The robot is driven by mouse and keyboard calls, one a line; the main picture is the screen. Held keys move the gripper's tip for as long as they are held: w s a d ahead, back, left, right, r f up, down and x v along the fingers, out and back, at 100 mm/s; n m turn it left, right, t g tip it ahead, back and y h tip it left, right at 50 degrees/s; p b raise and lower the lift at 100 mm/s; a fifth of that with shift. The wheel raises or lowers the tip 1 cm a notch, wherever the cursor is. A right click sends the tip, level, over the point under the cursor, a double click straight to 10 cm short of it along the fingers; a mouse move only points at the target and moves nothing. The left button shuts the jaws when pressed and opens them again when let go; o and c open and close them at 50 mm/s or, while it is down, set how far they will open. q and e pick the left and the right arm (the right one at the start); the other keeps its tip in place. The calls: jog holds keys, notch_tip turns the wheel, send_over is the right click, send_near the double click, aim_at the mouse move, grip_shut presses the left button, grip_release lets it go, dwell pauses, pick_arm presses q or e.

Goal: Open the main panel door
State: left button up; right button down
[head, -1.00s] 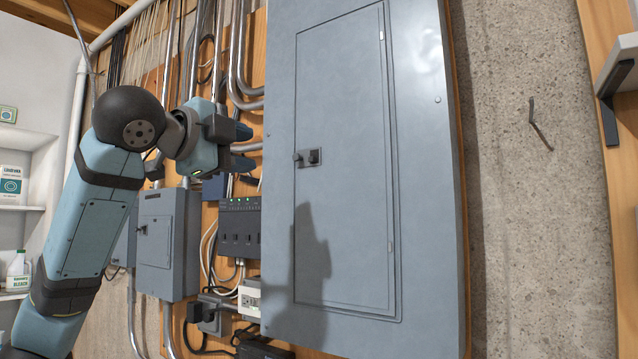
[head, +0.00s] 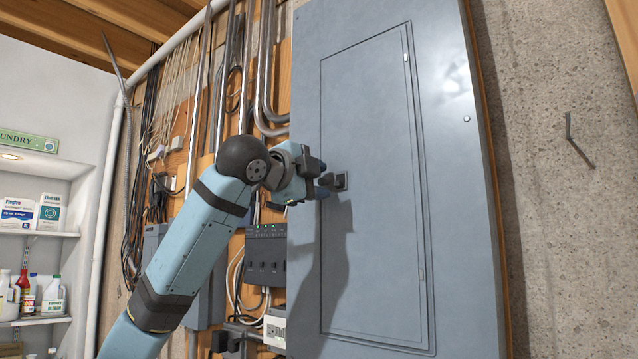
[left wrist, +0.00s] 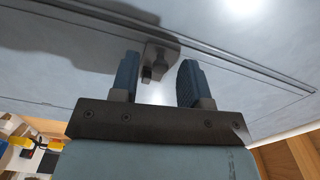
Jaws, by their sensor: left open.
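The main panel door (head: 375,130) is the inset grey door of the large grey panel, and it sits flush and closed. Its dark latch (head: 341,182) is on the left edge of the door; the latch also shows in the left wrist view (left wrist: 158,58). My left gripper (head: 322,180) is at the latch, with its blue fingers apart. In the left wrist view, the open fingers (left wrist: 160,82) point at the panel and the latch is between and just beyond their tips, nearer the left finger. I cannot tell whether they touch it. My right gripper is not in view.
A black module with green lights (head: 266,255) and an outlet box (head: 275,328) are left of the panel, below my gripper. Conduits and cables run up the wall. Shelves with bottles (head: 38,295) are at far left. A bent hook (head: 577,140) sticks out of the concrete on the right.

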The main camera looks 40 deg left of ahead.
pick_arm(q)
jog(key=shift+w, duration=0.45)
grip_shut()
